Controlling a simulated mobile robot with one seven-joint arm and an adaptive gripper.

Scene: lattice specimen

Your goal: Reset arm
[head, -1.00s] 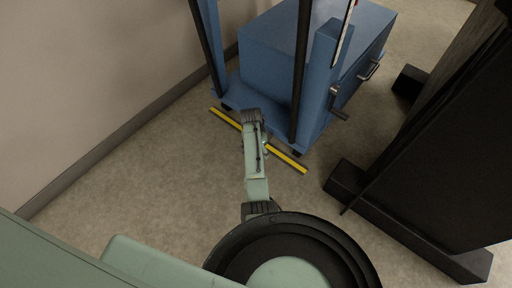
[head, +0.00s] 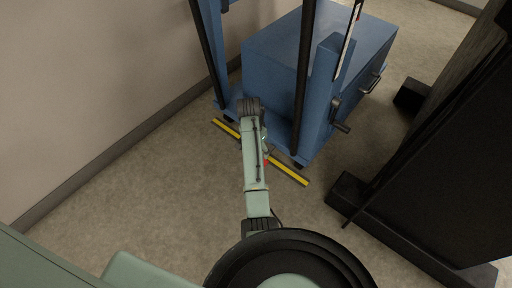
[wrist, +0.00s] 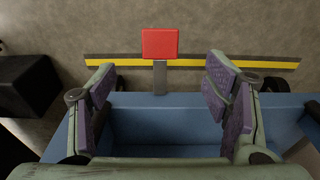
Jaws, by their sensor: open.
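My gripper (wrist: 160,82) is open and empty in the wrist view, its two purple-padded fingers wide apart. Between and beyond the fingers is a red pad (wrist: 160,43) on a short grey stem, reaching out from a blue frame (wrist: 165,109). The fingers do not appear to touch the pad. In the head view my pale green arm (head: 255,165) reaches towards the base of the blue frame (head: 325,100). A small bit of red (head: 266,161) shows beside the arm. My gripper itself is mostly hidden there.
A yellow-and-dark floor strip (head: 289,174) runs along the front of the blue frame. The frame has a black-handled crank (head: 341,127) and a blue cabinet (head: 275,48) behind. A large black structure (head: 440,170) stands right, a wall (head: 90,90) left. Floor between is clear.

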